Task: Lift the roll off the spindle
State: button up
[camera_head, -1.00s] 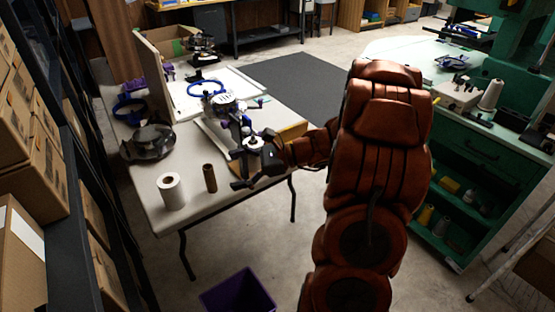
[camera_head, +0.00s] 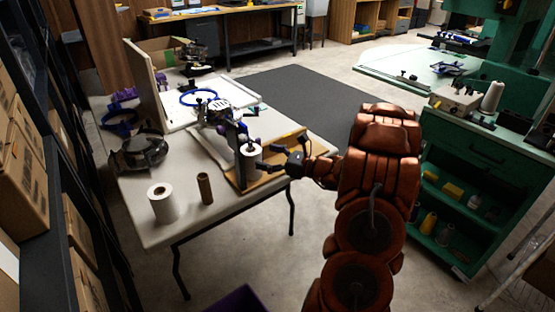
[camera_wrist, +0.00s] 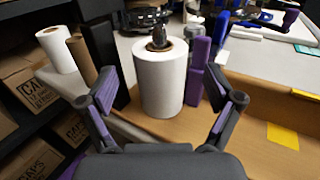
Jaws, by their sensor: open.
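The white roll (camera_wrist: 161,80) stands upright on the spindle (camera_wrist: 159,38), whose dark top pokes out of its core. In the head view the roll (camera_head: 250,163) is at the right side of the table, on a wooden board (camera_head: 277,171). My gripper (camera_wrist: 164,105) is open, with one finger on each side of the roll in the wrist view and the roll beyond the fingertips. In the head view my gripper (camera_head: 270,157) is just right of the roll at about its height. I cannot tell whether a finger touches it.
A second white roll (camera_head: 162,203) and a brown cardboard tube (camera_head: 205,188) stand at the table's front left. A dark post (camera_wrist: 104,60) and a purple post (camera_wrist: 199,68) flank the spindle closely. Shelves with boxes are at the left, a green cabinet (camera_head: 480,165) at the right.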

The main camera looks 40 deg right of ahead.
jog(key=shift+x, duration=1.4)
